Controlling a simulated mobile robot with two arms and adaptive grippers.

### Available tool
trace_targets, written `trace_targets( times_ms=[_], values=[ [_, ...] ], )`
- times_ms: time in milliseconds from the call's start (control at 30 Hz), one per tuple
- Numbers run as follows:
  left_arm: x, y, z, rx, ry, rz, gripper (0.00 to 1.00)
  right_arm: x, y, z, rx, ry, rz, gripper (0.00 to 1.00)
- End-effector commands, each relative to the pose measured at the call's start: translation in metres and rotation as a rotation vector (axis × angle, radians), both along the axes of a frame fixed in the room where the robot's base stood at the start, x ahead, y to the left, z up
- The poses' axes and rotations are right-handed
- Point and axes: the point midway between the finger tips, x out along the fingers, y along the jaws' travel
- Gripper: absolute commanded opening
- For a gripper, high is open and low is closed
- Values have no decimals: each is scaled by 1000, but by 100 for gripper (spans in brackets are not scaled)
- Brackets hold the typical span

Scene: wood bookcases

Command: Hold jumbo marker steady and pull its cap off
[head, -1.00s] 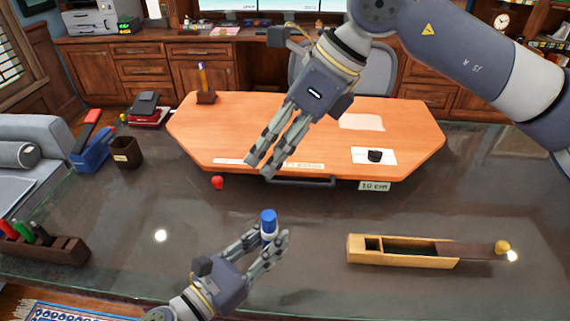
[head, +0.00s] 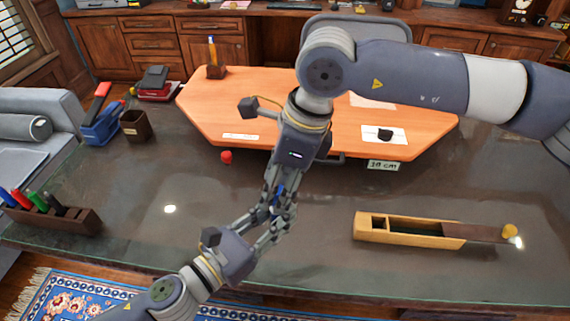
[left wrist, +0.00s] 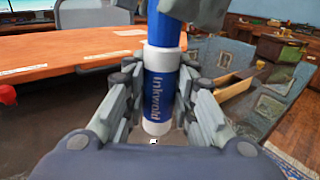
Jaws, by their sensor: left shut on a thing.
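The jumbo marker (left wrist: 158,95) stands upright in the left wrist view, with a blue label reading "Inkwold" and white bands. Its blue cap (left wrist: 163,30) points up. My left gripper (head: 273,222) is shut on the marker's body, with a finger on each side. My right gripper (head: 280,197) reaches down from above, its fingers around the cap in the head view. A grey part of it overlaps the cap's top in the left wrist view. Whether those fingers press on the cap cannot be told. Most of the marker is hidden by the fingers in the head view.
A wooden box (head: 410,231) with an open slot lies on the dark desk (head: 140,235) at right. A pen holder (head: 50,213) is at left. A red object (head: 227,157) lies near the orange board (head: 220,105). The desk's front middle is clear.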

Motion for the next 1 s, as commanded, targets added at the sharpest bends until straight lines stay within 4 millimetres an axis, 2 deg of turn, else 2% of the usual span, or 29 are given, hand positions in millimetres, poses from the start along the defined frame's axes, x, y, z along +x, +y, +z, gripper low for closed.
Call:
trace_targets(
  times_ms=[200, 467, 667, 700, 1000],
  values=[
    [0, 0, 0, 0, 0, 0, 0, 0, 4, -13, 1, -1, 0, 46],
    [0, 0, 0, 0, 0, 0, 0, 0, 4, -14, 0, -1, 0, 46],
    [0, 0, 0, 0, 0, 0, 0, 0, 4, -14, 0, -1, 0, 2],
    [0, 0, 0, 0, 0, 0, 0, 0, 4, -14, 0, -1, 0, 0],
    [0, 0, 0, 0, 0, 0, 0, 0, 4, -13, 0, 0, 0, 0]
  ],
)
